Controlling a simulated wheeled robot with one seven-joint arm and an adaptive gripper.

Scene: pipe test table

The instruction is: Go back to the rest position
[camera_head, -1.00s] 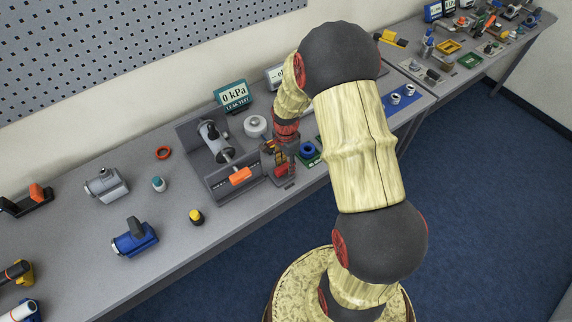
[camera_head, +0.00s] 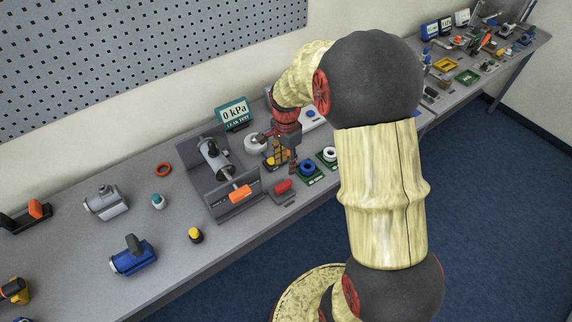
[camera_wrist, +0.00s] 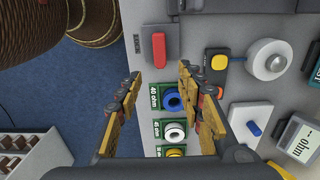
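My gripper (camera_head: 282,150) hangs over the table near the small green ohm plates, its fingers partly in front of a yellow-and-black item. In the wrist view my gripper (camera_wrist: 158,82) has its two fingers well apart, with nothing held between them. Below the fingers are a green plate with a blue ring (camera_wrist: 172,101) marked 40 ohm and one with a white ring (camera_wrist: 175,132) marked 45 ohm. The table (camera_head: 90,250) is grey.
A grey test fixture (camera_head: 235,205) with an orange handle stands left of my gripper. The leak test display (camera_head: 233,114) reads 0 kPa. A red handle (camera_wrist: 159,46) and a round white knob (camera_wrist: 268,60) are close by. Blue valve (camera_head: 133,256) sits front left.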

